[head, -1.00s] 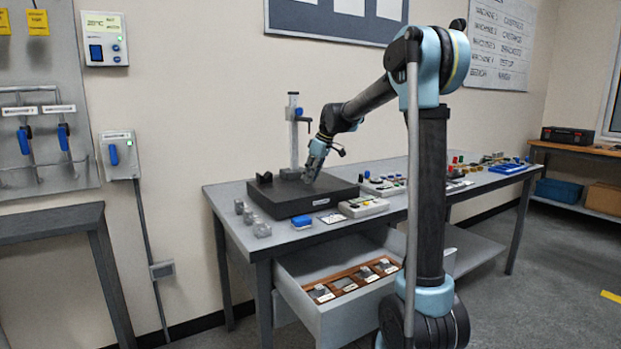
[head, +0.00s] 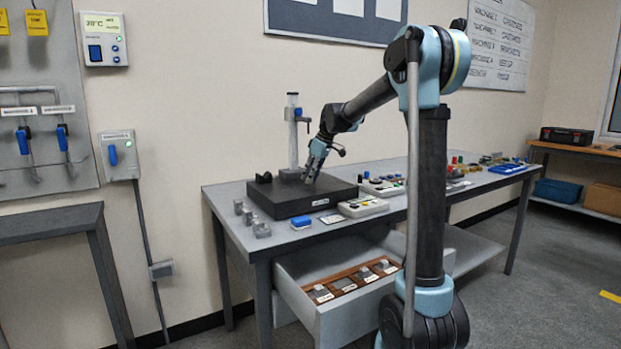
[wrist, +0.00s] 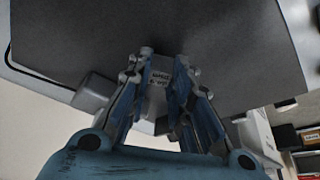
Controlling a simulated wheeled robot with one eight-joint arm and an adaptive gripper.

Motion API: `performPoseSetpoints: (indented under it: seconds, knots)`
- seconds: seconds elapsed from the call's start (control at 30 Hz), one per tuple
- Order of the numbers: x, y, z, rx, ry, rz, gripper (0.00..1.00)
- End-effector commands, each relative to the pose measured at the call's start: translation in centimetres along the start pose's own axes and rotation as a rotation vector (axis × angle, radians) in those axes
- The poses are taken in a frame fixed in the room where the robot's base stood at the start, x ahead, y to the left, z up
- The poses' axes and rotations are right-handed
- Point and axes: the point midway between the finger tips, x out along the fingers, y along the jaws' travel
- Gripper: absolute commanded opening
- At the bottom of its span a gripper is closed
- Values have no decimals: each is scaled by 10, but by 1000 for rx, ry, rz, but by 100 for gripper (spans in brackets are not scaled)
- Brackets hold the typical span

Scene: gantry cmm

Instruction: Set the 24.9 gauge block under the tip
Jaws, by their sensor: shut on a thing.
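My gripper (head: 311,179) is low over the dark surface plate (head: 285,208), just in front of the upright column of the measuring stand (head: 292,130). The plate (wrist: 200,35) fills the view beyond the fingers. The stand's tip cannot be made out, and I cannot tell whether the block touches the plate.
An open drawer (head: 318,318) holds a wooden tray with labelled blocks. Small grey blocks (head: 261,230) stand at the bench's left edge. A blue item (head: 301,222), a card (head: 331,218) and a keyed box (head: 362,207) lie before the plate. A small black object (head: 264,177) sits at its back left.

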Motion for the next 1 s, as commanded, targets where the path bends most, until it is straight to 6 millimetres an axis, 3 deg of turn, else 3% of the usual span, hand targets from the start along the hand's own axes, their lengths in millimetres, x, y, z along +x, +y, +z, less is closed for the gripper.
performPoseSetpoints:
  seconds: [0.77, 0.8, 0.87, 1.0]
  knots:
    - [7, 0, 3, 0, 0, 0, 0]
    - [7, 0, 3, 0, 0, 0, 26]
    - [7, 0, 3, 0, 0, 0, 40]
    - [7, 0, 3, 0, 0, 0, 43]
